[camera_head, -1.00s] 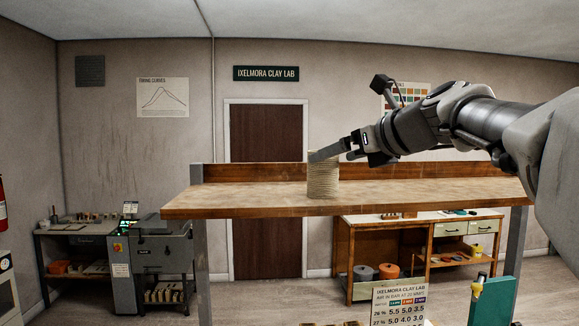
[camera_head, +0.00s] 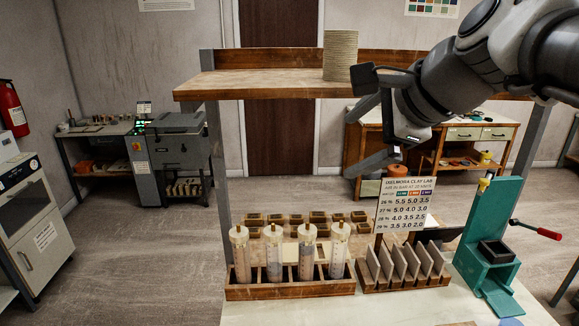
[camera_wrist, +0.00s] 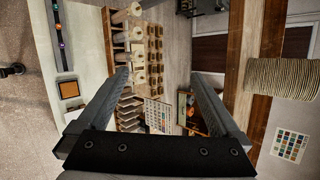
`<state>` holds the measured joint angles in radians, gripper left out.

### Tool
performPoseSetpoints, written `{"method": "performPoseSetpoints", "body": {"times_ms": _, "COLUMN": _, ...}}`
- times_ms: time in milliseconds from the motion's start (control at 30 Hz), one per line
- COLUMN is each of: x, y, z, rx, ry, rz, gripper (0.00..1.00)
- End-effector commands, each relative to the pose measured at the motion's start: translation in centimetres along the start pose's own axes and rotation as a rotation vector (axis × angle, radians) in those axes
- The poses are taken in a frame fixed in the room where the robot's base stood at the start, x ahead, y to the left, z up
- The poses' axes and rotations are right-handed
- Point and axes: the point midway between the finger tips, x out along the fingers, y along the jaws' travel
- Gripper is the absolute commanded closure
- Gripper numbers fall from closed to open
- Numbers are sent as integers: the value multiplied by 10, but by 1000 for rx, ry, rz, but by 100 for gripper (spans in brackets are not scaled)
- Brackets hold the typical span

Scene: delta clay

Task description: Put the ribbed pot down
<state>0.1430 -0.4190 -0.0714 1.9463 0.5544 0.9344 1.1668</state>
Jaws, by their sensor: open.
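The ribbed pot (camera_head: 340,56), a beige cylinder with horizontal ridges, stands upright on the raised wooden shelf (camera_head: 270,83), near its front edge. It also shows at the right edge of the wrist view (camera_wrist: 283,78). My gripper (camera_head: 366,138) is open and empty. It hangs below and in front of the shelf, to the lower right of the pot and apart from it. In the wrist view my two fingers (camera_wrist: 160,88) are spread wide with nothing between them.
Below, a bench holds a wooden rack (camera_head: 290,291) with several clear tubes, a slotted rack of tiles (camera_head: 405,282), a printed card (camera_head: 405,203) and a green press (camera_head: 487,255) with a red-handled lever. Small brown blocks (camera_head: 300,218) lie behind. The shelf left of the pot is clear.

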Motion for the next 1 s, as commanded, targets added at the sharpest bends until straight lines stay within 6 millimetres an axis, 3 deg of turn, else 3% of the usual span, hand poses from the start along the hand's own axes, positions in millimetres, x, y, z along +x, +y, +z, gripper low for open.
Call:
{"method": "performPoseSetpoints", "body": {"times_ms": 33, "x": 2, "y": 24, "z": 1, "rx": -132, "ry": 18, "rz": 38, "gripper": 0}}
{"method": "performPoseSetpoints", "body": {"times_ms": 300, "x": 12, "y": 144, "z": -17, "rx": -941, "ry": 68, "rz": 280, "gripper": 0}}
{"method": "performPoseSetpoints", "body": {"times_ms": 500, "x": 13, "y": 208, "z": -36, "rx": -1412, "ry": 39, "rz": 435, "gripper": 0}}
{"method": "performPoseSetpoints", "body": {"times_ms": 700, "x": 12, "y": 231, "z": -45, "rx": -1607, "ry": 13, "rz": 504, "gripper": 0}}
{"method": "performPoseSetpoints", "body": {"times_ms": 1000, "x": 13, "y": 233, "z": -46, "rx": -1618, "ry": 11, "rz": 508, "gripper": 0}}
